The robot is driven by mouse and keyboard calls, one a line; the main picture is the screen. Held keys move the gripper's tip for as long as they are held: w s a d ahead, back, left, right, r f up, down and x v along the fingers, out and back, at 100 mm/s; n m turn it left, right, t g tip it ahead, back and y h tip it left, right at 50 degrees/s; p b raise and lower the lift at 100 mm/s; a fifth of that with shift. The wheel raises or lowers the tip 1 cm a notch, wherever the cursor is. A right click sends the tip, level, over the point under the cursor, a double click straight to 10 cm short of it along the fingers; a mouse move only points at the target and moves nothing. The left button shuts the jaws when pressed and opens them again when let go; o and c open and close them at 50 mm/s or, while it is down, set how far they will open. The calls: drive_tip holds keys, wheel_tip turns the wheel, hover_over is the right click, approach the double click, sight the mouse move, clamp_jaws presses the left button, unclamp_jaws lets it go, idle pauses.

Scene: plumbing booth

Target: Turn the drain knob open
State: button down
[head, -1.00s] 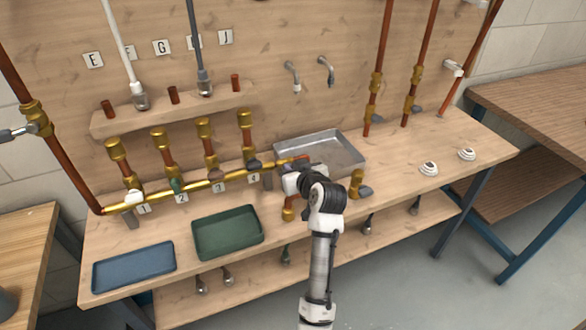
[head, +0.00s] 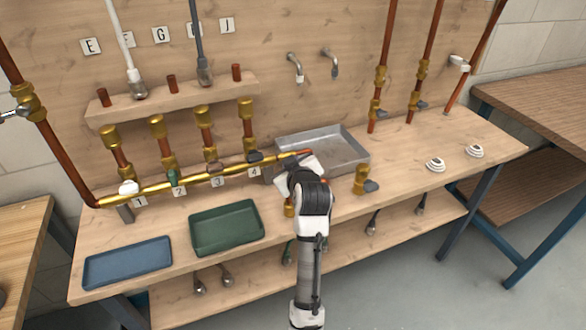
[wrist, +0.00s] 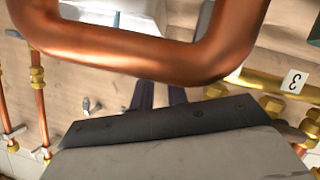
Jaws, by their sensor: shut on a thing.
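The brass manifold (head: 190,183) runs along the bench, with numbered tags 1 to 4 and a knob by each tag. A copper pipe (head: 302,153) leaves its right end towards the metal basin (head: 359,154). My gripper (head: 298,172) is at that end, just in front of the basin. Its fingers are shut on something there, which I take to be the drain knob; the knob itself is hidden. In the wrist view, a bent copper pipe (wrist: 130,53) crosses close to the camera, and dark fingers (wrist: 160,96) show behind it.
A green tray (head: 197,247) and a blue tray (head: 90,279) lie at the front left. A brass valve with a grey handle (head: 361,180) stands right of my gripper. Two white round pieces (head: 435,164) sit at the right. The bench between them is clear.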

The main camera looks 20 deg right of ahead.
drive_tip(key=shift+a+f+n+b, duration=0.1)
drive_tip(key=shift+a+n+b, duration=0.05)
drive_tip(key=shift+n+b, duration=0.25)
drive_tip(key=c, duration=1.4)
unclamp_jaws()
drive_tip(key=b+v, duration=0.2)
drive_tip(key=v, duration=1.2)
drive_tip(key=shift+a+f, duration=0.15)
drive_tip(key=shift+w, duration=0.1)
